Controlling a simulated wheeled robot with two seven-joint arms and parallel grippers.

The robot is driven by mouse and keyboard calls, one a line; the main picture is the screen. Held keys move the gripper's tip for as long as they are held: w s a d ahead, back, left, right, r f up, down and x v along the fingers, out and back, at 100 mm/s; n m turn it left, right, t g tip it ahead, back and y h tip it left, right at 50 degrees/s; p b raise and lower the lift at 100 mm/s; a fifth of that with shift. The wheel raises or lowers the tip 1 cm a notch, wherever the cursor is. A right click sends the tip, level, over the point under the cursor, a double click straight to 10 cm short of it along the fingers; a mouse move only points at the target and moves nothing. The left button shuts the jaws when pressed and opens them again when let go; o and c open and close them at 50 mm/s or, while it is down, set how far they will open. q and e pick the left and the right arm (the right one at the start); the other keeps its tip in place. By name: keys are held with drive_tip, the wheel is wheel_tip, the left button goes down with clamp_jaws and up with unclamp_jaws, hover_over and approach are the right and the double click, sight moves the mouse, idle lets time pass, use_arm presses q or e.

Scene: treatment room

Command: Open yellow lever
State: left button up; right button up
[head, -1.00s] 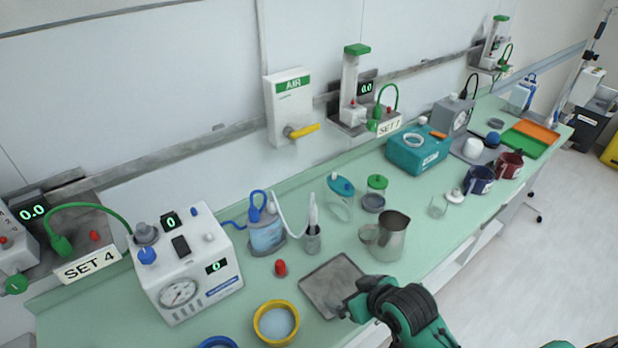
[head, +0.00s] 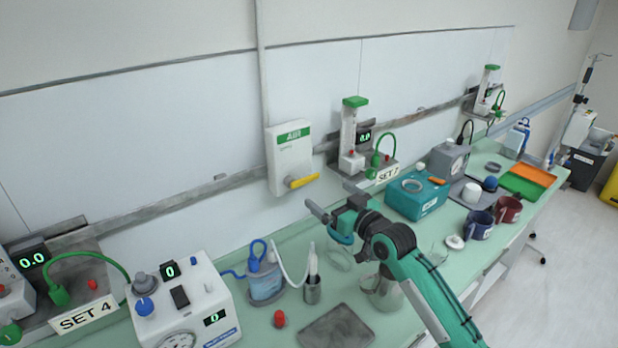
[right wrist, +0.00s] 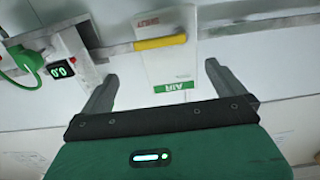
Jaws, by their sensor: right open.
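The yellow lever (head: 304,181) sticks out to the right from the bottom of a white wall box (head: 290,155) with a green AIR label. My right gripper (head: 328,196) is raised over the bench, just below and to the right of the lever in the head view. It is open and empty. In the right wrist view the picture is upside down; the yellow lever (right wrist: 160,43) lies beyond the two fingers, between them and apart from them. My left gripper is not in view.
A flowmeter unit (head: 352,130) with a green top hangs on the wall rail right of the AIR box. A white device (head: 185,300) stands at the left.

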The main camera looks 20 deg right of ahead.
sight(307, 179)
drive_tip(key=p+x, duration=0.2)
drive_tip(key=x, duration=0.8)
drive_tip(key=shift+f+p, duration=0.1)
drive_tip(key=shift+p, duration=0.3)
drive_tip(key=c, duration=1.1)
